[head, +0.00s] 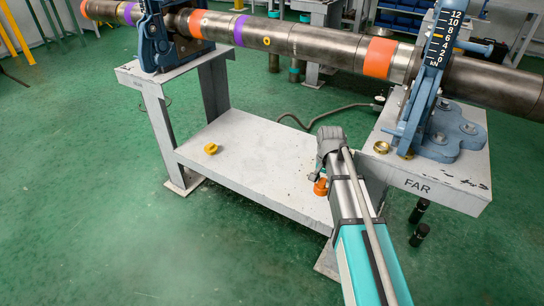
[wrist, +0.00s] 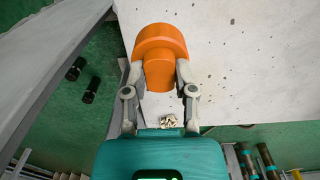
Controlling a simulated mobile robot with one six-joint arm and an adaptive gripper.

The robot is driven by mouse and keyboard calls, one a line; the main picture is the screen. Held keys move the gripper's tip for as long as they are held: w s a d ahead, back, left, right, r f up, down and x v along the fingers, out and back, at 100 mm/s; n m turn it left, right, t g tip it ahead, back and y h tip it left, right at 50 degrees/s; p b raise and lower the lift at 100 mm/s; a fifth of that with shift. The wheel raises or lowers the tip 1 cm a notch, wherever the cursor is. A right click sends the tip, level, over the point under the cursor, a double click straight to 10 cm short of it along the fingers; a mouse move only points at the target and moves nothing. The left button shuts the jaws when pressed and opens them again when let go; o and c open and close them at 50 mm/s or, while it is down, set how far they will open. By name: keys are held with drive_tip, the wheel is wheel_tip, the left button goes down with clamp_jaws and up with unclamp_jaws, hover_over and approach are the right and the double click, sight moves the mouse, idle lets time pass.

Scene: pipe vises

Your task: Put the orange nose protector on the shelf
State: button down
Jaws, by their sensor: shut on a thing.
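The orange nose protector (wrist: 160,48) is a stepped round piece, wide at one end and narrower toward my gripper (wrist: 159,76). In the wrist view my two fingers are shut on its narrower part, one on each side. The protector also shows in the head view (head: 320,187), partly hidden by my arm, over the right end of the shelf (head: 255,160). The shelf is a pale, speckled plate low between the two vise stands, and it also shows in the wrist view (wrist: 250,70). I cannot tell whether the protector touches it.
A yellow piece (head: 211,149) lies on the shelf's left part. The right stand top (head: 447,186), marked FAR, carries a blue vise (head: 438,130) and a brass ring (head: 381,147). A long banded pipe (head: 320,46) spans both vises above. Mid-shelf is clear. Black cylinders (head: 419,235) are by the right stand.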

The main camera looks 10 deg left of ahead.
drive_tip(key=w+a+f+b, duration=0.4)
drive_tip(key=w+a, duration=0.2)
drive_tip(key=w, duration=0.1)
drive_tip(key=b, duration=0.5)
approach(296, 191)
drive_tip(key=shift+s+d+f, duration=0.1)
drive_tip(key=shift+s+d, duration=0.1)
drive_tip(key=shift+s, duration=0.05)
drive_tip(key=shift+w+a+f+b, duration=0.15)
drive_tip(key=shift+w+f+b, duration=0.05)
drive_tip(key=shift+f+b, duration=0.25)
drive_tip(key=shift+w+a+f+b, duration=0.15)
drive_tip(key=shift+f+b, duration=1.4)
drive_tip(key=shift+b, duration=0.05)
drive_tip(key=shift+f, duration=0.2)
drive_tip(key=shift+c, duration=2.1)
unclamp_jaws()
drive_tip(key=shift+r, duration=0.1)
